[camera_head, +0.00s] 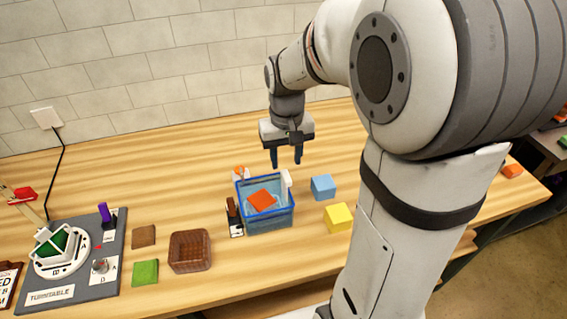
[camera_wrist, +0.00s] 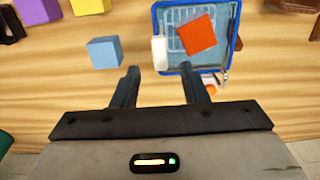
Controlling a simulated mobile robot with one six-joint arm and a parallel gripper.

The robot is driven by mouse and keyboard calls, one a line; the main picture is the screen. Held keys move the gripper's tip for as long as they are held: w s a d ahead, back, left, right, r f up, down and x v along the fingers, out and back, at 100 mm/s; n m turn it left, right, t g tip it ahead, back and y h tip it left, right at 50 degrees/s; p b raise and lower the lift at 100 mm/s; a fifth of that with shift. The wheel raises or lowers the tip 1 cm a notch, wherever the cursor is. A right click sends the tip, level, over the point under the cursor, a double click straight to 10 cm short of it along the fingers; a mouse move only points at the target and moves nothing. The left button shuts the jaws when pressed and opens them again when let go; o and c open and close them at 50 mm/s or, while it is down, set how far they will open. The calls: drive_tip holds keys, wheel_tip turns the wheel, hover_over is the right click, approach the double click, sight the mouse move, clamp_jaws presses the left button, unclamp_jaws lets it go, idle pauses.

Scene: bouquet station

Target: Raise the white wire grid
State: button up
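A blue-rimmed basin (camera_head: 266,224) stands on the table, and it also shows in the wrist view (camera_wrist: 237,44). Pale grid lines (camera_wrist: 178,16) show inside it through a bluish fill, likely the white wire grid, low in the basin. An orange block (camera_head: 262,201) lies over the grid and hides part of it; it also shows in the wrist view (camera_wrist: 197,35). A white upright piece (camera_head: 286,180) stands at the basin's edge; in the wrist view (camera_wrist: 159,52) I cannot tell whether it joins the grid. My gripper (camera_head: 286,161) is open and empty above the basin's far side.
A blue cube (camera_head: 323,187) and a yellow cube (camera_head: 338,217) stand right of the basin. A brown basket (camera_head: 190,251), a green pad (camera_head: 145,272), a brown pad (camera_head: 144,236) and a turntable (camera_head: 62,249) are to the left. The table behind the basin is mostly clear.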

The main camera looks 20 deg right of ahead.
sight(286, 175)
wheel_tip(286, 175, down, 5)
drive_tip(key=shift+f, duration=0.1)
idle(0.3)
clamp_jaws()
drive_tip(key=shift+r+p, duration=0.2)
drive_tip(key=shift+p, duration=0.1)
